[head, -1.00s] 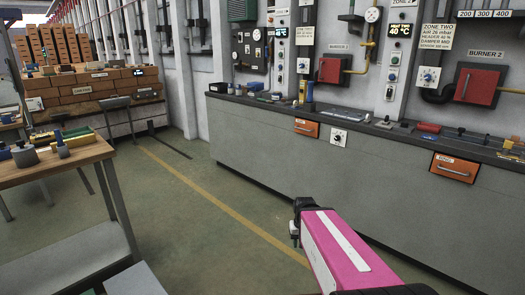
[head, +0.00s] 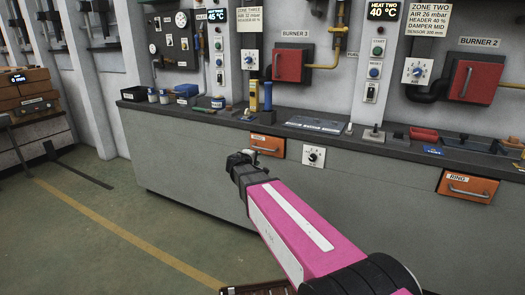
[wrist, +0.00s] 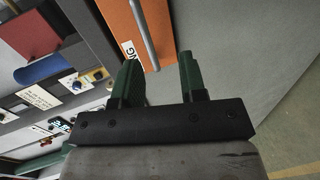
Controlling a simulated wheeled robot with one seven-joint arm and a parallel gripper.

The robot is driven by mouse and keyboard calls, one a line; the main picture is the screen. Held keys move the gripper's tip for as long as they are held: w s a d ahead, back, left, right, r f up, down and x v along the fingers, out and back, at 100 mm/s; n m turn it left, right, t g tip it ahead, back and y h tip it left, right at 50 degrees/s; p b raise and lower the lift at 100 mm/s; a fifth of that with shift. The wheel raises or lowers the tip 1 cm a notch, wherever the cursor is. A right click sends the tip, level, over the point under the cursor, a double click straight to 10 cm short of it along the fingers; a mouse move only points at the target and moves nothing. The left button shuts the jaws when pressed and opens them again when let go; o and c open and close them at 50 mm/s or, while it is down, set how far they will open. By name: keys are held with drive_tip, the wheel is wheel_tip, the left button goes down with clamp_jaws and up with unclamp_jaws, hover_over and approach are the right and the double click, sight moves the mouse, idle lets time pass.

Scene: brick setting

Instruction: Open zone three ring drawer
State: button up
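The orange drawer (head: 267,146) below the zone three sign (head: 249,20) is in the grey counter front, left of a white dial plate. It appears closed, and its label is not readable in the head view. In the wrist view an orange drawer front (wrist: 126,22) shows a grey bar handle (wrist: 143,33) and a label ending in "NG". My gripper (head: 236,160) is in front of the counter, just left of and below that drawer. In the wrist view my gripper (wrist: 159,72) has its two green fingers apart, with nothing between them; the handle lies beyond them.
A second orange drawer (head: 467,187), labelled RING, is farther right, under zone two. The counter top (head: 340,133) holds bottles, a blue bin and red trays. A dial plate (head: 313,155) sits beside the nearer drawer. Floor (head: 110,220) is open at left.

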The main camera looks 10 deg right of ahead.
sight(262, 149)
drive_tip(key=shift+n+t, duration=0.5)
drive_tip(key=x, duration=0.3)
drive_tip(key=w+r+x, duration=0.1)
drive_tip(key=x, duration=0.3)
drive_tip(key=a+x, duration=0.1)
drive_tip(key=x, duration=0.2)
drive_tip(key=shift+w+d+r, duration=0.1)
drive_tip(key=shift+w+r, duration=0.15)
drive_tip(key=shift+w, duration=0.2)
clamp_jaws()
